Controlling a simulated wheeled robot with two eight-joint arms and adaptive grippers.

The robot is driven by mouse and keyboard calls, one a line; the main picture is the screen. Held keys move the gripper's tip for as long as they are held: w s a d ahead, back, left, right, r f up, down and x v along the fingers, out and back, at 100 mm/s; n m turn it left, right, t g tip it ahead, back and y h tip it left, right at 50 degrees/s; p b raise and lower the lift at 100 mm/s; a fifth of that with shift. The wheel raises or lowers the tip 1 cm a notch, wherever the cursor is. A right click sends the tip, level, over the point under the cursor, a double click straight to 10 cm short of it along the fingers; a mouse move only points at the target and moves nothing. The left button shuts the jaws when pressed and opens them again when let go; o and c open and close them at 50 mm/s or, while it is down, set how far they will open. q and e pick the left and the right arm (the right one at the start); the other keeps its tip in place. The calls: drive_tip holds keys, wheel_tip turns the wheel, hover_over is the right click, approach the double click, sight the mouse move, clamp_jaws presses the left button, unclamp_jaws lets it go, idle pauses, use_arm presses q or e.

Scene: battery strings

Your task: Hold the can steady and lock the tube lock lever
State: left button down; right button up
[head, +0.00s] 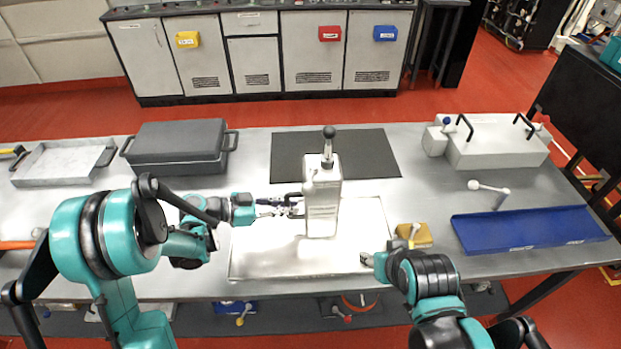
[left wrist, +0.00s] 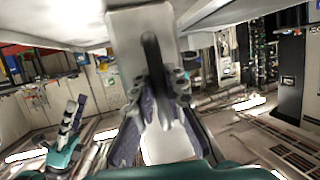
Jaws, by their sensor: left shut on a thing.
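The white can (head: 322,215) stands upright at the middle of the bench, on the bright pale plate (head: 250,262). A short grey stem with a black ball knob (head: 329,132) rises from its top; I cannot tell whether this is the tube lock lever. My left gripper (head: 293,206) is shut on the can's dark handle at its left side. In the left wrist view the fingers (left wrist: 158,95) close around the dark handle (left wrist: 152,52). My right gripper (head: 368,260) is low at the plate's right edge, apart from the can; its jaw opening is unclear.
A yellow block with a pale lever (head: 414,235) lies beside my right gripper. A blue tray (head: 530,230) and a pale box with black handles (head: 495,145) are at the right. A dark mat (head: 365,153) lies behind the can. A grey case (head: 177,145) and metal tray (head: 60,163) are left.

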drive_tip(key=shift+f+b, duration=0.3)
drive_tip(key=shift+b, duration=0.05)
idle(1.6)
drive_tip(key=m+t+h, duration=0.1)
drive_tip(key=t+h, duration=0.3)
drive_tip(key=t, duration=0.6)
approach(305, 186)
drive_tip(key=x, duration=0.4)
drive_tip(key=f+x, duration=0.1)
drive_tip(key=x, duration=0.6)
drive_tip(key=shift+w+f, duration=0.3)
drive_tip(key=shift+f, duration=0.05)
